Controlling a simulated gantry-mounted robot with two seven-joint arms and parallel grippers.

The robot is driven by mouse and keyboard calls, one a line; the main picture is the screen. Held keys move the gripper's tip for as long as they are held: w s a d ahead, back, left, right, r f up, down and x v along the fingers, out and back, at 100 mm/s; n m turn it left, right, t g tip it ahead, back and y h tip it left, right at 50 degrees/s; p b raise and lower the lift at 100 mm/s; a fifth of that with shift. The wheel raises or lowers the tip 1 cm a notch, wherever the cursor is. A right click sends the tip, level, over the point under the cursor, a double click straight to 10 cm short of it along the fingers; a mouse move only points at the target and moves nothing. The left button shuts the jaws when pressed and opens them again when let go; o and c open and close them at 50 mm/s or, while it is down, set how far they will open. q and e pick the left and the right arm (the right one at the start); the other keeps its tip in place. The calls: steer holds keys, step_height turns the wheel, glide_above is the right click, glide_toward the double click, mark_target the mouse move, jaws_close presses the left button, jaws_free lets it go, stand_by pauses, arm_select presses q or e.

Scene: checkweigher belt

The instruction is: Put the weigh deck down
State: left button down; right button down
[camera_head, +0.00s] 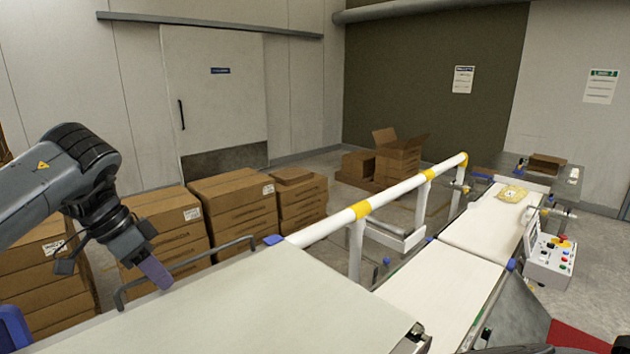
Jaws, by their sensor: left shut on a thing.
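The weigh deck appears to be the wide pale panel (270,310) in the foreground, with a dark bent handle (205,260) along its far left edge. I cannot tell whether it lies flat or is raised. My left gripper (156,272) comes down from the left at this handle and is shut on it. The fingers hide the gripped part. My right gripper is not in view.
A white rail with yellow bands (330,224) runs behind the panel. Pale belts (440,290) lead to the back right, with a yellowish pack (513,194) on top. A button box (551,260) stands beside them. Stacked cartons (235,210) stand behind the handle.

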arm_select(q)
steer(key=shift+d+r, duration=0.25)
steer(key=shift+r, duration=0.25)
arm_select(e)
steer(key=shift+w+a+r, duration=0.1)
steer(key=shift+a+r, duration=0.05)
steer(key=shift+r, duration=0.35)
arm_select(q)
steer(key=shift+r, duration=0.1)
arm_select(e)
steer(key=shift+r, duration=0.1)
